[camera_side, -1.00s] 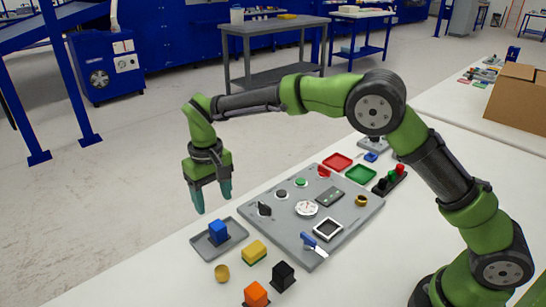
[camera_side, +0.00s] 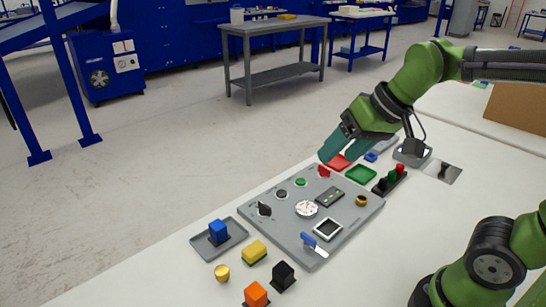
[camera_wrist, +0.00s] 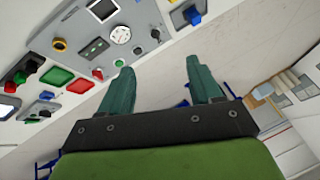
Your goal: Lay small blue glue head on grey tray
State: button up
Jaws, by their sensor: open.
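The grey tray (camera_side: 203,247) lies at the front left of the table; it also shows at the top of the wrist view (camera_wrist: 177,18). A blue block (camera_side: 218,230) stands on it, and I cannot tell whether this is the glue head. A smaller blue piece (camera_side: 371,156) lies at the far side by the red and green trays; it also shows in the wrist view (camera_wrist: 47,95). My gripper (camera_side: 334,152) is open and empty above the red tray's side of the table, fingers pointing down-left. Both fingers show in the wrist view (camera_wrist: 160,65).
A grey panel (camera_side: 285,222) with knobs, a gauge and a blue-handled switch fills the middle. Yellow, orange and black blocks stand in front. A red tray (camera_side: 345,163), a green tray (camera_side: 361,174) and a button strip (camera_side: 390,181) lie at the back.

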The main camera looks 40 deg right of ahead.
jog(key=shift+m+t, duration=0.4)
jog(key=shift+t, duration=0.3)
jog(key=s, duration=0.1)
jog(key=s+d+f, duration=0.1)
jog(key=s, duration=0.1)
jog(key=s+f, duration=0.1)
jog(key=shift+s+d+f, duration=0.15)
jog(key=shift+s+d, duration=0.05)
jog(key=shift+s, duration=0.1)
dwell(0.4)
